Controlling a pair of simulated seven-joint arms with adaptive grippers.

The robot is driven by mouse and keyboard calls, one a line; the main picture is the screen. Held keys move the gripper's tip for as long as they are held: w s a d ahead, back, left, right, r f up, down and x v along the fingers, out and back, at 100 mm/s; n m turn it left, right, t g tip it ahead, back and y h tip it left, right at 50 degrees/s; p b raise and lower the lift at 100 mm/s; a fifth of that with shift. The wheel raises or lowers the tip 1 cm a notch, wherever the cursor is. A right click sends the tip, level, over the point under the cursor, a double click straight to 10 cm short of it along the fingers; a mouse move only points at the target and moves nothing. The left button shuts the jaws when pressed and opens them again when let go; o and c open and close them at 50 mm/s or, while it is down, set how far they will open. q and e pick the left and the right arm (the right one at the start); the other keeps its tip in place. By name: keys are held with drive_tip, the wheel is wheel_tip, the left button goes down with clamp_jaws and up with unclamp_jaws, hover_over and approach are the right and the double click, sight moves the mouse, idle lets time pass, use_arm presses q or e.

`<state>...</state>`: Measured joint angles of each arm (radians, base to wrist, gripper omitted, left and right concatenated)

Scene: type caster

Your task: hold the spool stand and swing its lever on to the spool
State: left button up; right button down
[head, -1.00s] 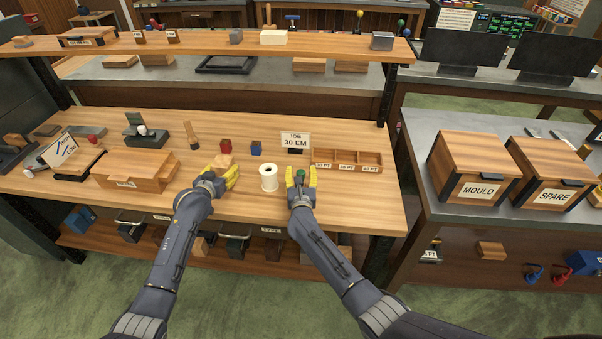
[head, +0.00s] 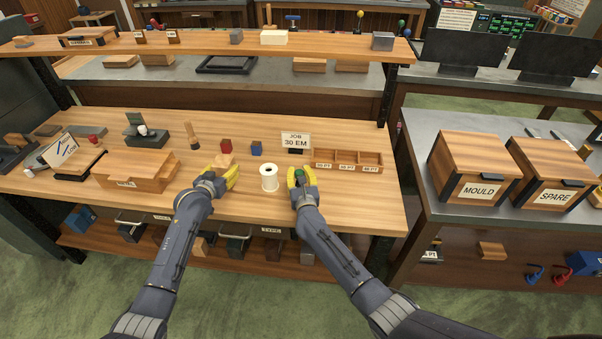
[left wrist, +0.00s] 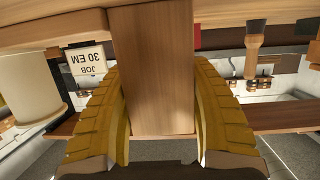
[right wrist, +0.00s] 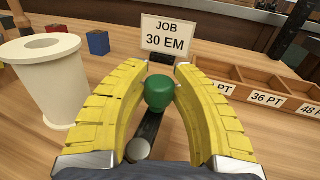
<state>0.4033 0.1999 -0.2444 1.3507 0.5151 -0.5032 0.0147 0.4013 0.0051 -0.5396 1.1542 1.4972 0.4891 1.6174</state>
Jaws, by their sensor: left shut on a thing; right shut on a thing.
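The white spool (head: 269,178) stands upright on the bench between my two grippers. It also shows at the left of the right wrist view (right wrist: 47,85). My left gripper (head: 230,176) is shut on a wooden block of the spool stand, which fills the space between the fingers in the left wrist view (left wrist: 150,75). My right gripper (head: 298,176) is to the right of the spool, its yellow fingers closed around the lever's green knob (right wrist: 158,93). The dark lever (right wrist: 150,128) runs back from the knob to a silver round end. The lever is apart from the spool.
The JOB 30 EM card (head: 295,139) stands behind the right gripper. A compartment tray (head: 347,168) lies to its right. A red block (head: 225,146) and a blue block (head: 256,148) stand behind the spool. The bench front right is clear.

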drive_tip(key=n+y, duration=0.1)
drive_tip(key=y, duration=0.1)
drive_tip(key=a+n+g+y, duration=0.1)
drive_tip(key=y, duration=0.1)
drive_tip(key=a+n+y, duration=0.1)
drive_tip(key=n+y, duration=0.1)
drive_tip(key=shift+w+a+r, duration=0.1)
drive_tip(key=shift+a+r, duration=0.15)
drive_tip(key=shift+a+n+g+y, duration=0.25)
drive_tip(key=shift+n+g+y, duration=0.25)
drive_tip(key=shift+y, duration=0.15)
drive_tip(key=shift+a+n+g+y, duration=0.25)
drive_tip(key=shift+n+g+y, duration=0.2)
drive_tip(key=shift+y, duration=0.2)
drive_tip(key=shift+s+f+n+g+y, duration=0.2)
drive_tip(key=shift+s+n+g+y, duration=0.05)
drive_tip(key=shift+y, duration=0.15)
drive_tip(key=shift+d, duration=0.1)
drive_tip(key=c, duration=1.1)
unclamp_jaws()
drive_tip(key=shift+o, duration=0.2)
drive_tip(key=shift+m+h, duration=0.4)
drive_tip(key=shift+h, duration=0.1)
drive_tip(key=shift+m+t+h, duration=0.3)
drive_tip(key=shift+t+h, duration=0.1)
drive_tip(key=shift+t, duration=0.2)
